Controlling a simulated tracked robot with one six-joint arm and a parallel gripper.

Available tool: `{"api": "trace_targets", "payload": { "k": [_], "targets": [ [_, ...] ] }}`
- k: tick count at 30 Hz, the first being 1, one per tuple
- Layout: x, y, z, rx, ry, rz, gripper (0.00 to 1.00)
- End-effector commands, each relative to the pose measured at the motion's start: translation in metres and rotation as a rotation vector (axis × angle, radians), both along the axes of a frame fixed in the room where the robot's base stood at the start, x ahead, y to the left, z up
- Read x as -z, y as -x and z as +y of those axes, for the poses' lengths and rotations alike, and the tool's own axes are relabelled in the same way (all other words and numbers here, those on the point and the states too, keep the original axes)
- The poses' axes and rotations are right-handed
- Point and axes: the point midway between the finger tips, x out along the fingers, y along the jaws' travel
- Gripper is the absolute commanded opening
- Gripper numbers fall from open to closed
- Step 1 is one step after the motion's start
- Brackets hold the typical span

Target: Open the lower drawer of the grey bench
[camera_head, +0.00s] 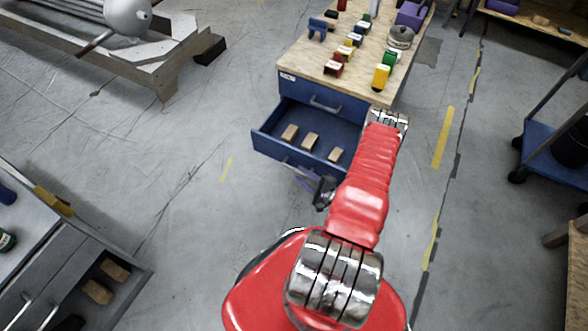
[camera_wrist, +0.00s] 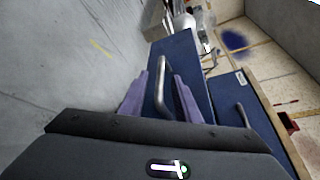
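A grey bench (camera_head: 26,238) stands at the lower left, cut off by the picture edge. Metal handles (camera_head: 27,302) show on it, and a dark grey compartment with wooden blocks (camera_head: 97,291) inside; I cannot tell which drawer this is. My gripper (camera_head: 306,181) is at a different, blue bench (camera_head: 350,98), by the front of its pulled-out lower drawer (camera_head: 262,133). In the wrist view, my gripper's purple fingers (camera_wrist: 159,82) stand apart on either side of that drawer's metal handle (camera_wrist: 162,92). A gap shows beside the handle, and contact is unclear.
The blue bench's upper drawer is shut, with its own handle (camera_head: 325,104). Colored items and a grey round object (camera_head: 400,37) stand on its wooden top. A workbench (camera_head: 150,60) is at the upper left, a blue cart (camera_head: 545,140) at the right. Floor between the benches is clear.

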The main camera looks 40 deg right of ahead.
Motion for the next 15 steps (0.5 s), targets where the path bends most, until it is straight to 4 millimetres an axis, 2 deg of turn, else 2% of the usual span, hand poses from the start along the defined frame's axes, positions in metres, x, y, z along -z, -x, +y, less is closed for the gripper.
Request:
{"api": "trace_targets", "payload": {
  "k": [9, 15],
  "targets": [
    [0.009, -0.04, 0.001, -0.003, 0.001, -0.001, 0.3],
    [0.012, -0.054, 0.001, -0.001, 0.001, -0.001, 0.3]
  ]
}}
